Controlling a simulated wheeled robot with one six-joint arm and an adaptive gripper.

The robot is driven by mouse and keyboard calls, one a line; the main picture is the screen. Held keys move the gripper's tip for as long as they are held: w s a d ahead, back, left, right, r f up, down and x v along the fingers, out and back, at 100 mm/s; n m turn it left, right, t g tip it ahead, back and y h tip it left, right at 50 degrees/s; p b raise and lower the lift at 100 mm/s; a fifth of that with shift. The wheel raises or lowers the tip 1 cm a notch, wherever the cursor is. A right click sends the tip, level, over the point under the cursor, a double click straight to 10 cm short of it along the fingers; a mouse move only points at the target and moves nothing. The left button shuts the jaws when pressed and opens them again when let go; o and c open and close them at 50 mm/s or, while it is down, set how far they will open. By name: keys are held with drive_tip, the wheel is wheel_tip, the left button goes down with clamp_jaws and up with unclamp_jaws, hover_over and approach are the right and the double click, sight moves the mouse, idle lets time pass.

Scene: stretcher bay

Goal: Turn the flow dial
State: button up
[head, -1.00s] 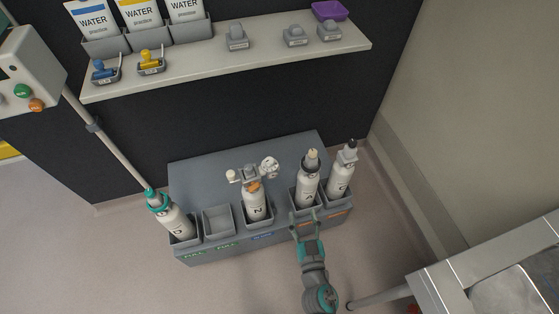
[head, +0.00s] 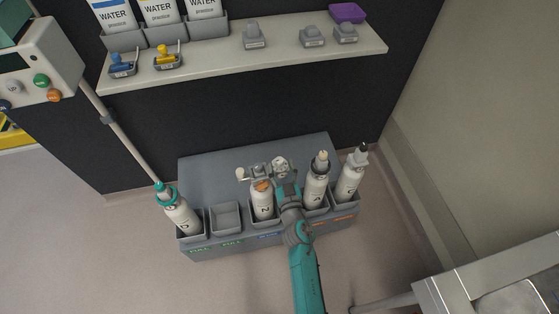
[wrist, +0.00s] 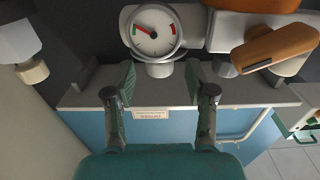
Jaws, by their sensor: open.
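The middle bottle, marked N (head: 263,204), stands upright in a grey holder with a regulator (head: 262,171) on top. The regulator has a round white gauge (head: 280,163), a cream knob (head: 241,174) and an orange part (head: 262,186). In the wrist view, the gauge (wrist: 153,31) with its red and green marks is at top centre, and the orange part (wrist: 277,47) is at upper right. I cannot tell for certain which part is the flow dial. My gripper (wrist: 160,80) is open and empty, its fingers spread below the gauge. In the head view, my arm hides part of the bottle's right side.
Bottles stand on both sides: a teal-topped one (head: 181,214) at left, two others (head: 316,190) (head: 350,181) close at right. An empty holder (head: 225,218) is left of the middle bottle. A shelf (head: 230,66) is behind; a stretcher (head: 440,300) is at lower right.

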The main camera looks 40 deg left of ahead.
sight(280, 165)
drive_tip(key=shift+x, duration=1.5)
clamp_jaws()
